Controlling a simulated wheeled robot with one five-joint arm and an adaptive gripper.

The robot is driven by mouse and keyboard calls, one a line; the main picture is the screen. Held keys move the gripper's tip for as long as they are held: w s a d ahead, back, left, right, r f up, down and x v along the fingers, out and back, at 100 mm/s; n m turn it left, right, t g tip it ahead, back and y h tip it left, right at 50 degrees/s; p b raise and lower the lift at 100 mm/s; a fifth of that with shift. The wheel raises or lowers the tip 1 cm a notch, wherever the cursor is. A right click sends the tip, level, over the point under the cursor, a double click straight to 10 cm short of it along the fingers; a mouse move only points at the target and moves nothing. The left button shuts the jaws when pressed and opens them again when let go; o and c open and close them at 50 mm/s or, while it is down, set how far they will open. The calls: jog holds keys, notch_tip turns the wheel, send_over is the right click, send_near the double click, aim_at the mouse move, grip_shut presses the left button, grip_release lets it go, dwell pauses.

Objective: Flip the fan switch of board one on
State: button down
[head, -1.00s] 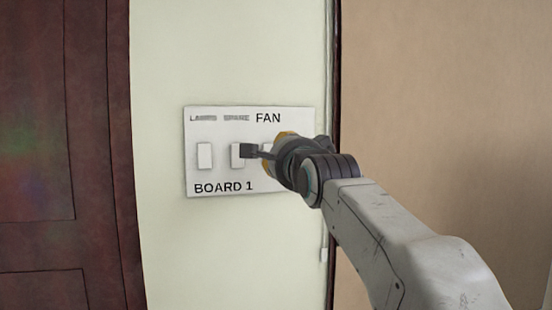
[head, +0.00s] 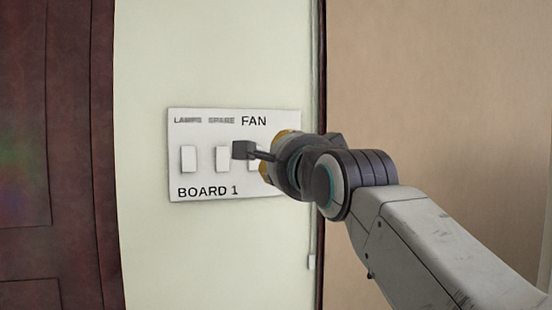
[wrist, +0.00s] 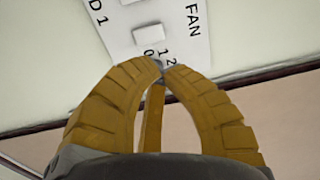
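Board one (head: 205,193) is a white plate on the pale wall, marked BOARD 1. In the head view, the left switch (head: 189,158) sits below LAMPS and the middle switch (head: 222,158) below SPARE. The fan switch (head: 253,154) below FAN is partly hidden by my gripper. In the wrist view, the board is turned sideways, and the fan switch (wrist: 148,34) shows just beyond the fingertips of my gripper (wrist: 160,66). Contact with the board is hidden, and I cannot tell the switch's position.
A dark red wooden door (head: 50,150) stands at the left. A dark vertical edge (head: 319,80) and a tan surface (head: 440,90) are at the right. The pale wall (head: 215,50) above and below the board is clear.

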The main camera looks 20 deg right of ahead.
aim_at(259, 161)
notch_tip(259, 161, down, 8)
jog(key=w+b, duration=0.2)
jog(key=b, duration=1)
jog(key=shift+t, duration=0.7)
jog(key=r, duration=0.1)
jog(key=s+r, duration=0.1)
jog(key=r, duration=0.1)
jog(key=s+r, duration=0.1)
jog(key=shift+s+a+r, duration=0.15)
jog(key=shift+s+r, duration=0.05)
jog(key=shift+w+p, duration=0.15)
jog(key=shift+p, duration=0.2)
jog(key=w+p, duration=0.2)
jog(key=w, duration=0.2)
jog(key=w+r+p, duration=0.1)
jog(key=w+p, duration=0.1)
jog(key=w, duration=0.1)
jog(key=w+r+p, duration=0.1)
jog(key=w+p, duration=0.1)
jog(key=w, duration=0.2)
jog(key=shift+w, duration=0.3)
jog(key=shift+w+r+p, duration=0.1)
jog(key=shift+w+p, duration=0.6)
jog(key=shift+w, duration=0.3)
